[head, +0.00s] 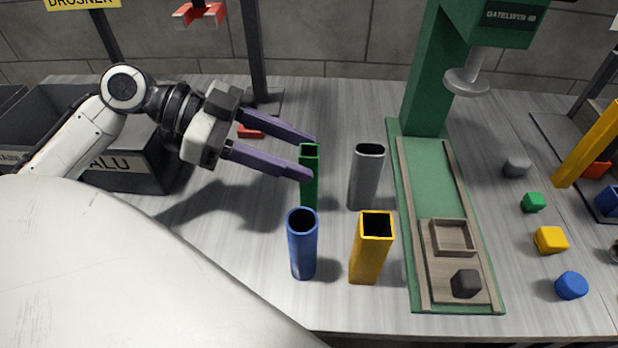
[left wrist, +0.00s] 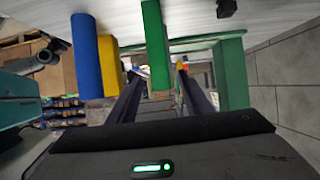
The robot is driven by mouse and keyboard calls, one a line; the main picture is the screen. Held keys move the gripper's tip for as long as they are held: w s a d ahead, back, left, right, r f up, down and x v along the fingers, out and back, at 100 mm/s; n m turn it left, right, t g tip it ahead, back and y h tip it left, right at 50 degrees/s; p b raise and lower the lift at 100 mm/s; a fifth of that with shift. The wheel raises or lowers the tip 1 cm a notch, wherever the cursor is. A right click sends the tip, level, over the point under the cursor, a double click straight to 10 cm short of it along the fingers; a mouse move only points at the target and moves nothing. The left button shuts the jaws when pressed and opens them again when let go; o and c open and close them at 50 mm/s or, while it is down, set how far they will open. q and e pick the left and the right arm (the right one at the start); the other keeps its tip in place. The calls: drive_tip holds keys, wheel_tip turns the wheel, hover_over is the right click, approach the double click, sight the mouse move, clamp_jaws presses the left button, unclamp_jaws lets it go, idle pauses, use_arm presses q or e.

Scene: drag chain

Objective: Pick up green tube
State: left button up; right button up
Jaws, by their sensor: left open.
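The green tube (head: 309,178) is square and stands upright on the table, behind the blue tube (head: 302,244). My left gripper (head: 313,157) comes in from the left, with its two purple fingers apart at the tube's upper end. In the left wrist view the green tube (left wrist: 155,45) shows ahead, between the lines of the open fingers (left wrist: 157,85). I cannot tell whether a finger touches it. My right gripper is not seen.
A grey tube (head: 366,178) and a yellow tube (head: 371,248) stand close by on the right. A green press (head: 427,85) with a wooden tray (head: 440,270) is beyond them. Dark bins (head: 125,165) sit at the left. Small coloured blocks lie at the right.

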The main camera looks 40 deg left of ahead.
use_arm(q)
drive_tip(key=shift+x, duration=1.35)
drive_tip(key=shift+c, duration=0.2)
clamp_jaws()
drive_tip(key=shift+r, duration=0.1)
